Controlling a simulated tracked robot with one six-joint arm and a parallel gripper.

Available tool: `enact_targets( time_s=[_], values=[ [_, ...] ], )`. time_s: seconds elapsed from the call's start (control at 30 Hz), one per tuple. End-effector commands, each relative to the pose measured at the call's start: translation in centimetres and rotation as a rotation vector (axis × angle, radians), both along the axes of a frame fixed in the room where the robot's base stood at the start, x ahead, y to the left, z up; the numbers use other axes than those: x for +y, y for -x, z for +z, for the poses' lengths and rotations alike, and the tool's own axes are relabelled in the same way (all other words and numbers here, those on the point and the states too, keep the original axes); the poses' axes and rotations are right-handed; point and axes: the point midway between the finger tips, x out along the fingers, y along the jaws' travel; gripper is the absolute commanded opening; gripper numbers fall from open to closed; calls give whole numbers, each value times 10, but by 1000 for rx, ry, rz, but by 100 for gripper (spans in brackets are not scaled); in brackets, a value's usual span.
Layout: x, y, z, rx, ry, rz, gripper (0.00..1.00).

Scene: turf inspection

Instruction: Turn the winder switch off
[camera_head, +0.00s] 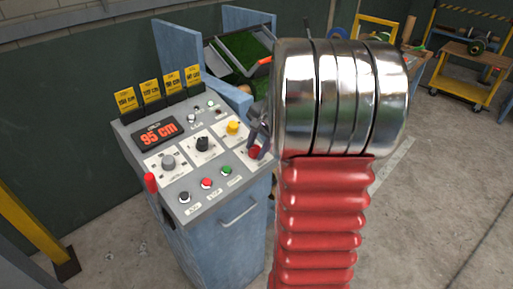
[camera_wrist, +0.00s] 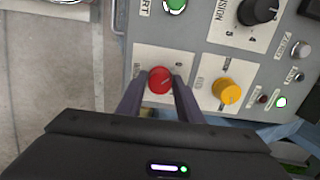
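The grey control panel (camera_head: 226,201) has several knobs and buttons. A red rotary knob (camera_wrist: 160,80) on a white plate is between my gripper's (camera_wrist: 161,78) two dark fingertips in the wrist view. One finger is on each side of it, close to its edges; I cannot tell whether they touch it. The knob's plate label is too small or covered to read, so I cannot confirm which switch it is. In the head view my gripper (camera_head: 259,138) reaches the panel's right edge, beside the red knob (camera_head: 254,153); my arm hides part of that side.
A yellow knob (camera_wrist: 227,91) is just right of my fingers in the wrist view. A black selector knob (camera_head: 203,144), a grey knob (camera_head: 168,161) and a red "95 cm" display (camera_head: 157,133) are nearby. A yellow trolley (camera_head: 465,77) stands at back right.

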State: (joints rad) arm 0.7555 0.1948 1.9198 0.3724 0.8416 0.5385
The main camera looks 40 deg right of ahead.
Motion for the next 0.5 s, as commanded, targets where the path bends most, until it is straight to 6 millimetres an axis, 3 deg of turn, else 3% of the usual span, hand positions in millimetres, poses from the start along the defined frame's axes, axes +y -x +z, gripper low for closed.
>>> enact_targets(
  time_s=[0.2, 0.5],
  values=[
    [0, 0, 0, 0, 0, -1, 48],
    [0, 0, 2, -1, -1, -2, 48]
  ],
)
